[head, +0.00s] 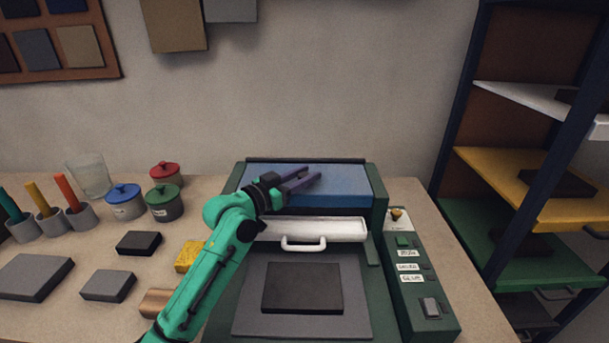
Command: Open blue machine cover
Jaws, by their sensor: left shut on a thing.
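The machine (382,285) is a dark green case on the table. Its blue cover (345,179) lies across the top at the back, with a dark band along its front edge. Below it is a white front panel (335,231) with a white handle (304,246). My left arm, green, reaches over the machine's left side. My left gripper (307,180) is at the blue cover, its dark fingers pointing right and shut on it; the exact contact is hard to make out. My right gripper is out of view.
A dark slab (302,288) lies on the grey plate (247,325) in front. A control panel (421,285) with buttons runs along the machine's right side. Lidded pots (165,203), cups and small blocks (138,243) crowd the table's left. A shelf rack (535,190) stands right.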

